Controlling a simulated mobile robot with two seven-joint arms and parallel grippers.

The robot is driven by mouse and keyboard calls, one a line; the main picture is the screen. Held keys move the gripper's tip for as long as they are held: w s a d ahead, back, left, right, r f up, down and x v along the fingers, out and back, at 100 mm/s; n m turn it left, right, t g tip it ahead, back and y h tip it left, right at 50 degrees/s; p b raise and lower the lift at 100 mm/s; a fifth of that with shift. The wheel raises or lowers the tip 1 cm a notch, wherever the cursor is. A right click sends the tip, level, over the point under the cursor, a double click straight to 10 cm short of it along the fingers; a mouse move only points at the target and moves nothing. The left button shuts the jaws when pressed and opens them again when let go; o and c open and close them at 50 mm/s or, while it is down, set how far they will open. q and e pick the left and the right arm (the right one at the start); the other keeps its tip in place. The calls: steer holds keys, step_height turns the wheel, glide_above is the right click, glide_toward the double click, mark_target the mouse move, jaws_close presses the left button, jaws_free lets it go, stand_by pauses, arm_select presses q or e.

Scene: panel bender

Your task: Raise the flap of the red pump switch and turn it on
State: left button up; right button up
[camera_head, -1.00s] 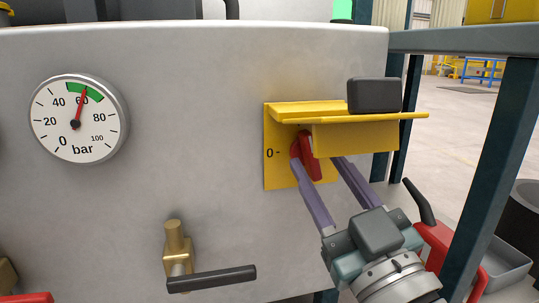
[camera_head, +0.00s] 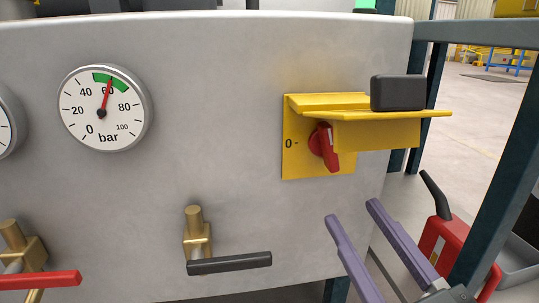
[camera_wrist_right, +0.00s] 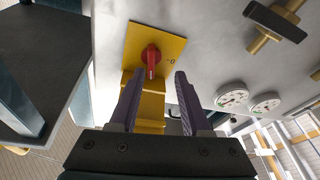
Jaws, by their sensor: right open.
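The red pump switch (camera_head: 324,142) sits on a yellow plate (camera_head: 294,164) on the grey panel. Its handle points down, slightly to the right, away from the "0" mark at its left. The yellow flap (camera_head: 378,133) is raised and stands out above the knob, with a black block (camera_head: 397,92) on its top. In the right wrist view the red knob (camera_wrist_right: 151,58) is uncovered, with its handle in line with the fingers. My right gripper (camera_head: 353,211) is open and empty, below the switch and apart from it. My left gripper is out of view.
A pressure gauge (camera_head: 104,108) reads about 60 bar, in its green band. A black-handled brass valve (camera_head: 228,262) is at lower middle, a red-handled one (camera_head: 40,280) at lower left. A dark frame post (camera_head: 498,160) and a red object (camera_head: 447,245) stand at right.

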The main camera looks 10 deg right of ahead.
steer(key=s+f+g, duration=0.5)
steer(key=f+g, duration=0.3)
steer(key=g, duration=0.2)
steer(key=s+d+m+g+h, duration=0.2)
steer(key=s+d+g, duration=0.15)
steer(key=s, duration=0.35)
steer(key=s+d+m+g+h, duration=0.1)
steer(key=s+d+g, duration=0.1)
steer(key=s+g, duration=0.35)
step_height(320, 180, up, 81)
steer(key=t+p, duration=0.1)
steer(key=p, duration=8)
steer(key=shift+s+a+t+p, duration=0.35)
steer(key=shift+t, duration=0.05)
